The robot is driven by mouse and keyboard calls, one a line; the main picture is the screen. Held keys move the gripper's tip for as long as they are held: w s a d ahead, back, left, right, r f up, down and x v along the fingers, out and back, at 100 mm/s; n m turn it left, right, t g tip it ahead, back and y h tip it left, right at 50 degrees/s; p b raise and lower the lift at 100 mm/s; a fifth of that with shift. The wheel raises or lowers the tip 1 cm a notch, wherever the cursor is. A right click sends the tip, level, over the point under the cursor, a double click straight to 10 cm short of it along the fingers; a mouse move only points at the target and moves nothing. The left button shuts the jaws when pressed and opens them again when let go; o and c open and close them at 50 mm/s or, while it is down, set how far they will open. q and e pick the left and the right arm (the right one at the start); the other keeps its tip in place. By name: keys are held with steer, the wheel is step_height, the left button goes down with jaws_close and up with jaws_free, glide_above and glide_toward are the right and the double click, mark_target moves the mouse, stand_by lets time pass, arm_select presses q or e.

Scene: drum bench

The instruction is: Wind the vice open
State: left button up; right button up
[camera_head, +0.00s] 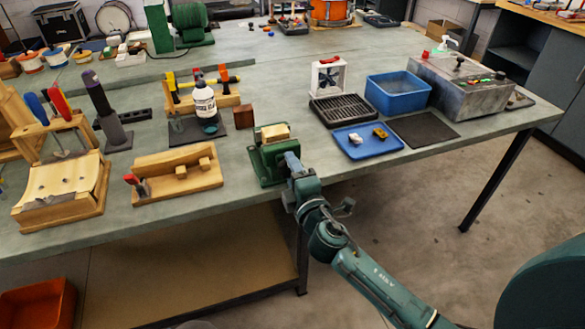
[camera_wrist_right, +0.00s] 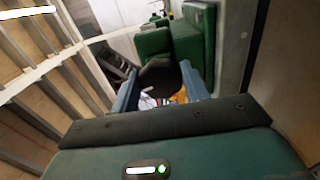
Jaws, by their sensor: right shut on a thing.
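The green vice (camera_head: 268,165) stands at the front edge of the bench, near the middle of the head view. A pale wooden block (camera_head: 275,131) shows at the top of its jaws. My right gripper (camera_head: 292,162) reaches in from the lower right to the front of the vice. In the right wrist view, its two blue-grey fingers stand on either side of a dark rounded part (camera_wrist_right: 159,76) in front of the green vice body (camera_wrist_right: 188,42), and they are shut on it. The shape of this handle part is mostly hidden. My left gripper is not in view.
Left of the vice lies a wooden jig (camera_head: 178,172) with a red-handled tool. A small brown block (camera_head: 243,116) sits behind it. To the right are a blue tray (camera_head: 368,145), a dark slotted tray (camera_head: 344,109) and a blue bin (camera_head: 398,94). Open floor lies in front.

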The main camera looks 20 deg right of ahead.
arm_select(q)
steer(key=p, duration=0.2)
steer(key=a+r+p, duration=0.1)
steer(key=p, duration=0.1)
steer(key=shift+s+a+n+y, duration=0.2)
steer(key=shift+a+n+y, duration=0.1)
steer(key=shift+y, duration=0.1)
arm_select(e)
steer(key=n, duration=0.8)
steer(key=r+n, duration=0.1)
steer(key=n, duration=0.3)
steer(key=shift+w, duration=0.1)
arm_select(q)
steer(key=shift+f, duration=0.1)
arm_select(e)
steer(key=o, duration=0.7)
steer(key=shift+o, duration=1.4)
steer(key=shift+w+a+f, duration=0.1)
steer(key=shift+f, duration=0.15)
